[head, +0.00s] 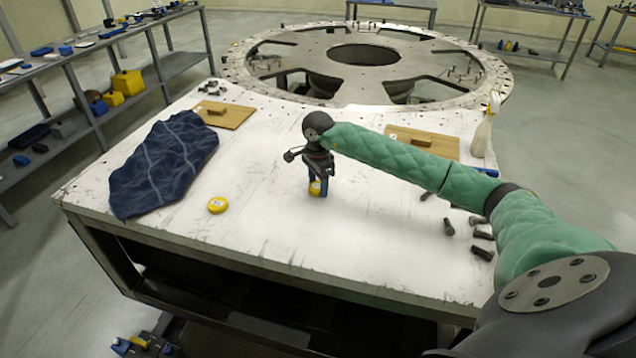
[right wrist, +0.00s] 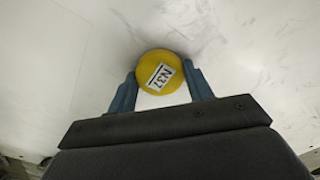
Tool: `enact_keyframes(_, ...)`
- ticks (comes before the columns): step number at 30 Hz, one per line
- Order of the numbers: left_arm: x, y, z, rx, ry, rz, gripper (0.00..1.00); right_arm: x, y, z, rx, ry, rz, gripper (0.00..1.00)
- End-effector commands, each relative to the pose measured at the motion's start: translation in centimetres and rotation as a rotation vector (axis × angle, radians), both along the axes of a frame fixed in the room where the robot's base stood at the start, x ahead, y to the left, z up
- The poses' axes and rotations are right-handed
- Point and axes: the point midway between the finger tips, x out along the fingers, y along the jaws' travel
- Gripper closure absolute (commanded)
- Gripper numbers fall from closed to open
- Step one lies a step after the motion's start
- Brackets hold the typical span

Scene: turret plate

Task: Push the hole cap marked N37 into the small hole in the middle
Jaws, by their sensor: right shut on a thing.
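The yellow hole cap marked N37 (right wrist: 148,62) sits between the blue fingers of my right gripper (right wrist: 163,88) in the right wrist view, its label facing the camera. In the head view the right gripper (head: 318,188) points down at the middle of the white table, shut on the cap (head: 315,187) at or just above the table top. A second yellow cap (head: 217,205) lies on the table to the left; its label is too small to read. The large turret plate (head: 290,49) with its holes stands behind the table. My left gripper is not in view.
A dark blue cloth (head: 168,160) covers the table's left part. Wooden boards (head: 236,115) lie farther back, one partly behind my right arm. Dark bolts (head: 482,253) lie at the right, and a pale bottle (head: 487,125) stands at the back right. The front middle is clear.

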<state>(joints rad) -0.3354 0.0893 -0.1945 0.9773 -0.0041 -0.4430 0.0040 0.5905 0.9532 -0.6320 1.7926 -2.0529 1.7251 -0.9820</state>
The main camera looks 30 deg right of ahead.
Motion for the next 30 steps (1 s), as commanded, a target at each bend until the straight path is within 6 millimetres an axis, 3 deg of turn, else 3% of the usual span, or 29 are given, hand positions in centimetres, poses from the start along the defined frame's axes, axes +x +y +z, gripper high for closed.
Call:
enact_keyframes(9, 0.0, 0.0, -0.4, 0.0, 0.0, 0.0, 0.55, 0.0, 0.0, -0.4, 0.0, 0.0, 0.0, 0.71)
enact_keyframes(10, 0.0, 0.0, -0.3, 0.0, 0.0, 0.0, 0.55, 0.0, 0.0, -0.3, 0.0, 0.0, 0.0, 0.47)
enact_keyframes(14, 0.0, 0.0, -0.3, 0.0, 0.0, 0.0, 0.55, 0.0, 0.0, -0.3, 0.0, 0.0, 0.0, 0.24)
enact_keyframes(23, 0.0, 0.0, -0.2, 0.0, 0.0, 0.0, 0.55, 0.0, 0.0, -0.2, 0.0, 0.0, 0.0, 0.24)
enact_keyframes(30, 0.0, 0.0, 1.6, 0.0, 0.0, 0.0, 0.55, 0.0, 0.0, 1.6, 0.0, 0.001, 0.0, 0.24)
